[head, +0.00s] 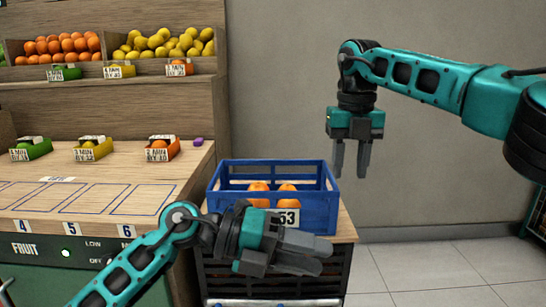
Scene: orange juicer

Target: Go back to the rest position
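My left gripper (304,254) is in front of the blue crate, its fingers pointing right. The blue crate (235,168) holds oranges (258,188) and bears a label with 53. Part of the crate's front is hidden by my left gripper.
The crate stands on a small wooden-topped cabinet (345,226). At left is a wooden fruit stand (150,196) with green, yellow and orange small boxes and numbered slots. Its upper shelf holds oranges (62,46) and lemons (160,42).

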